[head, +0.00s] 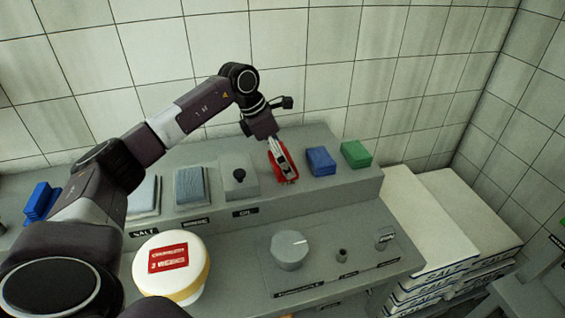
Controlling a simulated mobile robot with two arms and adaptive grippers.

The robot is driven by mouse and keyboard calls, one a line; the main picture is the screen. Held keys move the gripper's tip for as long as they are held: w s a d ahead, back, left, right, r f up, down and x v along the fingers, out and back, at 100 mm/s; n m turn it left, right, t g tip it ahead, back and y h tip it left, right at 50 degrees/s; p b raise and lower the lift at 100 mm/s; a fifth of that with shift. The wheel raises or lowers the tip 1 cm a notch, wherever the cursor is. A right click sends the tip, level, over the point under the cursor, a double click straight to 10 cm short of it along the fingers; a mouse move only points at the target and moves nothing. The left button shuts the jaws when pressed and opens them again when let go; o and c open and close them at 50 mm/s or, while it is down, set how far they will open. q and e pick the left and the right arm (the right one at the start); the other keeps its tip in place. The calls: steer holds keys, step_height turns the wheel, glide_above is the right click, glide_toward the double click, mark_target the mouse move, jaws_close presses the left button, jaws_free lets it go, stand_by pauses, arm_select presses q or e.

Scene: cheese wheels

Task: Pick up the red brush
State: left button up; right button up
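The red brush (292,168) sits on the raised grey ledge at the back of the counter, left of the blue brush (321,161) and the green brush (355,154). My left arm comes in from the left and reaches across the counter. My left gripper (287,176) points down right over the red brush and covers its middle. Red shows on both sides of the fingers. I cannot tell whether the fingers are touching it or closed on it. My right gripper is not in view.
A cheese wheel (182,291) with a red label stands at the front left. A grey box with a black knob (239,178) and cloth pads (191,186) are left of the brush. A round grey dial (290,250) is in front. Salt sacks (461,215) are stacked at right.

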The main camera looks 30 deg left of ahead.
arm_select(q)
steer(key=shift+c, duration=0.3)
steer(key=c, duration=1.1)
steer(key=shift+r, duration=0.15)
step_height(320, 180, up, 20)
steer(key=shift+f+b, duration=0.1)
steer(key=shift+b, duration=1.15)
